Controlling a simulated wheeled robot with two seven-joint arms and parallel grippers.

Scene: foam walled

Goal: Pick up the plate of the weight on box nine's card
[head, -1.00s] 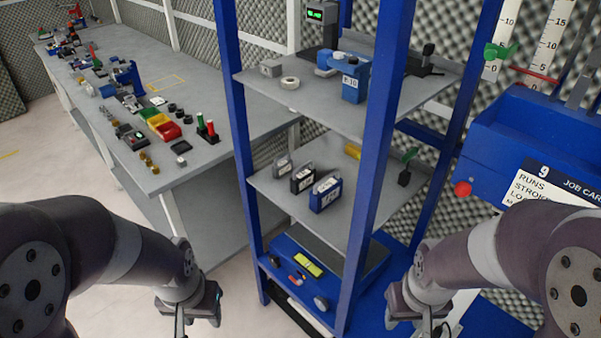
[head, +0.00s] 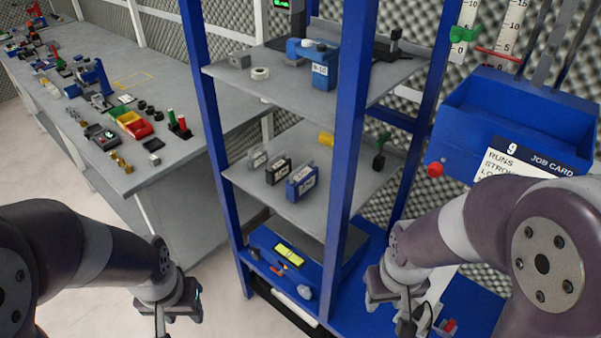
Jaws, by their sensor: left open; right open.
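The blue box nine (head: 510,115) hangs at the right. Its job card (head: 525,165) shows a 9 and the words JOB CARD; my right arm covers its lower lines, so the weight cannot be read. Three upright plates stand on the rack's middle shelf: a small grey plate (head: 257,158), a black plate (head: 278,170) and a blue plate (head: 301,181). Their markings are too small to read. My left gripper (head: 163,322) is low, left of the rack, open and empty. My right gripper (head: 408,322) is low, right of the rack's front post, open and empty.
The blue-posted rack (head: 348,130) has a blue scale (head: 290,262) below and a blue A-10 container (head: 325,68) on top. A long cluttered bench (head: 180,165) runs along the left. A red knob (head: 435,170) sits beside box nine. Floor is clear between bench and rack.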

